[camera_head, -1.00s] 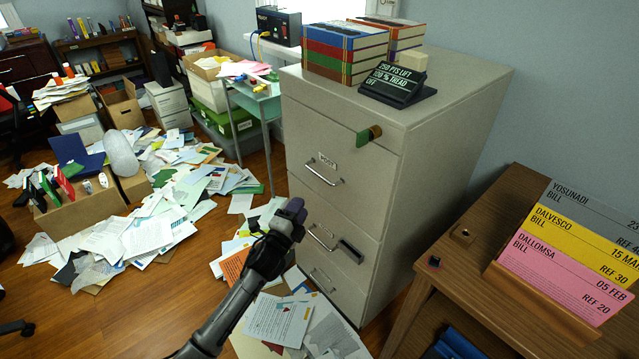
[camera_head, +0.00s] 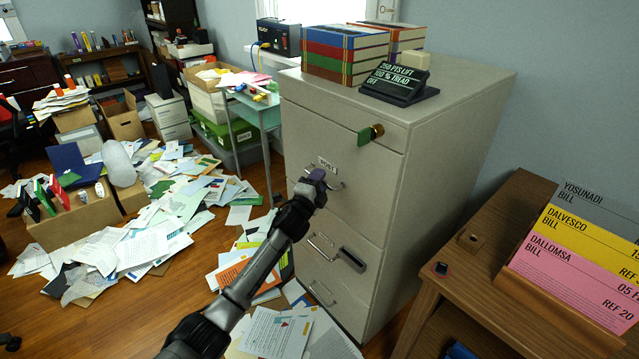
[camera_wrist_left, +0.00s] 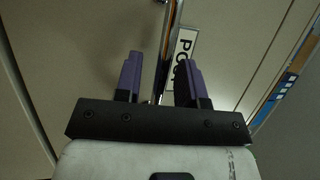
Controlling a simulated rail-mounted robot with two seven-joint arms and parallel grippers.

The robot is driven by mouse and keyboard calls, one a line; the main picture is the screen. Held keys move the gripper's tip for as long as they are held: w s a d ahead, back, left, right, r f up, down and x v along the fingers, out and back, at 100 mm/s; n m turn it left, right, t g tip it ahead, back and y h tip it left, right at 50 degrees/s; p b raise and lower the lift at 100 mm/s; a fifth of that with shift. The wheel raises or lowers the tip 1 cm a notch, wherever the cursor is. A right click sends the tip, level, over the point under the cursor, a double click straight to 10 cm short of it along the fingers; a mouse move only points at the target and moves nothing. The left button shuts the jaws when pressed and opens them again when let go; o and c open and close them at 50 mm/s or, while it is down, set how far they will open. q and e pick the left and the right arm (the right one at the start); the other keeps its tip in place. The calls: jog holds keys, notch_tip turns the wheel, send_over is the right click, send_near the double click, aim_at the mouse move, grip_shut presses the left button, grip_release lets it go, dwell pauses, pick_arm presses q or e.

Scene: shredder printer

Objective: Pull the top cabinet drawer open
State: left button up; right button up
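The grey filing cabinet (camera_head: 448,150) stands in the middle of the head view. Its upper handled drawer (camera_head: 362,190) looks closed, with a label (camera_head: 327,163) above its metal handle. My left gripper (camera_head: 318,178) is at that handle and hides part of it. In the left wrist view, the purple fingers of my left gripper (camera_wrist_left: 162,75) are spread apart. The handle bar (camera_wrist_left: 167,45) runs between them, with a gap on either side. The label (camera_wrist_left: 184,55) lies just beyond. My right gripper is not in view.
A key with a green tag (camera_head: 370,134) sticks out of the cabinet's top panel. Books (camera_head: 345,55) and a black sign (camera_head: 397,85) stand on top. Lower drawer handles (camera_head: 322,247) protrude below. A wooden table (camera_head: 470,255) is at the right; papers (camera_head: 130,235) cover the left floor.

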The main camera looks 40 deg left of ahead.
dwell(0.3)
pick_arm(q)
grip_shut()
dwell(0.4)
